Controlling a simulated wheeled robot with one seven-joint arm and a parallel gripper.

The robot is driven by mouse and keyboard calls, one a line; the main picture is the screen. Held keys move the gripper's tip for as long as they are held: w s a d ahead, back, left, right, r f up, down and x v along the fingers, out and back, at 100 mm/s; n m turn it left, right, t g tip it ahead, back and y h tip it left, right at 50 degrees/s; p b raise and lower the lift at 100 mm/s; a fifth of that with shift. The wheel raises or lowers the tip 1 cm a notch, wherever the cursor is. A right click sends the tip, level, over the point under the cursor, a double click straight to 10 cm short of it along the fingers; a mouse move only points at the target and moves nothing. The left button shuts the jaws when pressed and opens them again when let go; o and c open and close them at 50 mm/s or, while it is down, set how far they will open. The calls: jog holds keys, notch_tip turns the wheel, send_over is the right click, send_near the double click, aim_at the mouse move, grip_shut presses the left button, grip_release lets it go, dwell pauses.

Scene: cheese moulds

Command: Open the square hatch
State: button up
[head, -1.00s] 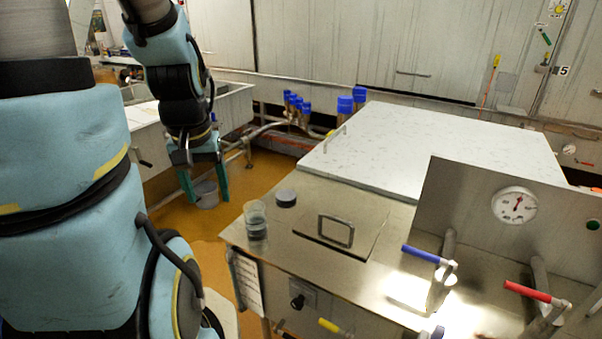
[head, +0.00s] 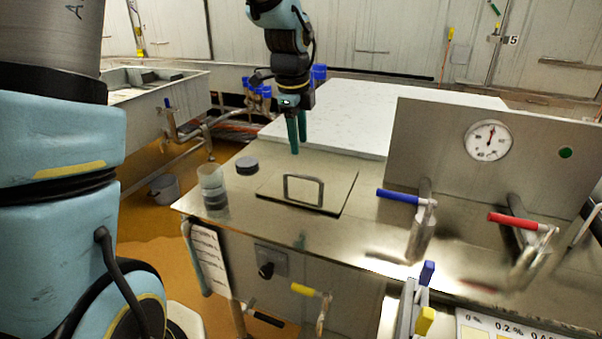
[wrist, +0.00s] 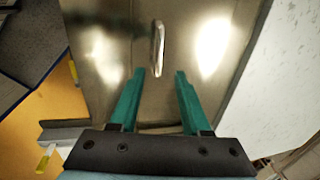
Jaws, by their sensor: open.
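The square hatch (head: 335,190) is a flat metal plate lying closed in the steel top of the machine, with an upright metal loop handle (head: 303,190) near its front edge. My gripper (head: 296,142) hangs above the steel top behind the hatch handle, fingers pointing down, apart from it. In the wrist view my gripper (wrist: 155,88) has its two green fingers wide apart with nothing between them. The handle (wrist: 157,48) shows there as a thin bar just beyond the fingertips. The hatch edges are hard to make out in the wrist view.
A clear jar (head: 212,187) and a dark round lid (head: 247,164) stand left of the hatch. A blue-handled valve (head: 398,196), a red-handled valve (head: 512,220) and a gauge panel (head: 450,150) stand to the right. A white slab (head: 400,107) lies behind.

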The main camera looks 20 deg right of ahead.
aim_at(301, 176)
jog(key=f, duration=0.3)
jog(key=w+f, duration=0.1)
jog(key=f, duration=0.2)
jog(key=d+f, duration=0.1)
jog(key=f, duration=0.2)
jog(key=shift+w+d+f+p, duration=0.1)
jog(key=shift+w+p, duration=0.05)
jog(key=shift+p, duration=0.15)
grip_shut()
dwell(1.0)
